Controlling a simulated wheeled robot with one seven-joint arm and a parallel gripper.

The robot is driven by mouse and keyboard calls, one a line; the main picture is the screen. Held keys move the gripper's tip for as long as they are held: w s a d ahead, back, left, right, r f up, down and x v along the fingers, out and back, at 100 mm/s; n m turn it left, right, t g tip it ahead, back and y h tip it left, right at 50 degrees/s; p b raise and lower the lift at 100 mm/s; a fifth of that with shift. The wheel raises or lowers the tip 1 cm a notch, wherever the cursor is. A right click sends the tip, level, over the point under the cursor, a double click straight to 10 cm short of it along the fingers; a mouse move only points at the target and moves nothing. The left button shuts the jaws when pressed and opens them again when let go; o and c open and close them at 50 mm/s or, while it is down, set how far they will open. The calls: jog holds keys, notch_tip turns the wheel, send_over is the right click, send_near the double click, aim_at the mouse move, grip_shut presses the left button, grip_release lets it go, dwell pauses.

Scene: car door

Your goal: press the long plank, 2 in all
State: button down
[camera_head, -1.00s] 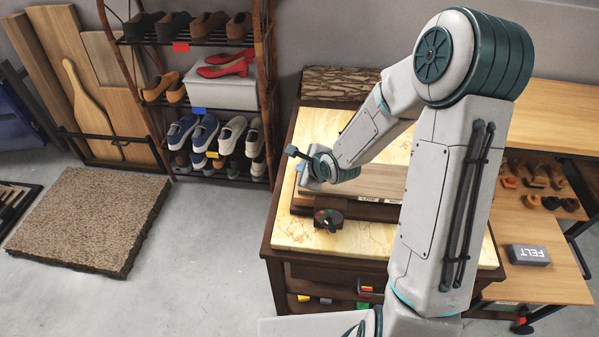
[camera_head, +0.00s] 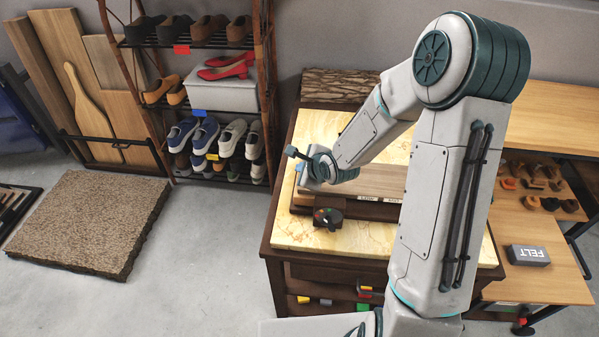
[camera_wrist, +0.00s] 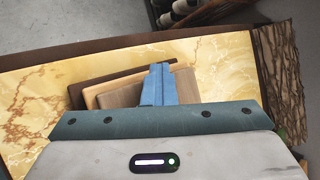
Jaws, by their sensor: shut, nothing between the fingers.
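A long wooden plank (camera_head: 376,181) lies along the marble-topped table, with small labels on the front edge of its base. My forearm hides its right part. In the wrist view, the end of the plank (camera_wrist: 118,93) shows beside lighter and darker wooden layers. My gripper (camera_head: 301,170) is over the plank's left end in the head view. In the wrist view its blue fingers (camera_wrist: 158,70) are together and empty, overlapping the plank's end. I cannot tell whether the fingertips touch the wood.
A dark dial-like device (camera_head: 328,218) sits in front of the plank on the marble top (camera_head: 292,235). A shoe rack (camera_head: 210,100) stands behind left. A rough bark-like block (camera_head: 338,84) is behind the table. A felt box (camera_head: 529,255) lies right.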

jog(key=shift+s+d+f+g, duration=0.3)
jog(key=shift+s+f, duration=0.25)
jog(key=shift+f, duration=0.25)
jog(key=shift+w+r+p, duration=0.25)
jog(key=shift+r+p, duration=0.2)
jog(key=shift+p, duration=0.45)
jog(key=shift+w+d, duration=0.1)
jog(key=shift+w, duration=0.05)
jog(key=r+p, duration=0.1)
jog(key=r, duration=0.1)
jog(key=r+p, duration=0.1)
jog(key=p, duration=0.1)
jog(key=r+p, duration=0.2)
jog(key=shift+w+a+r, duration=0.15)
jog(key=shift+a+r, duration=0.15)
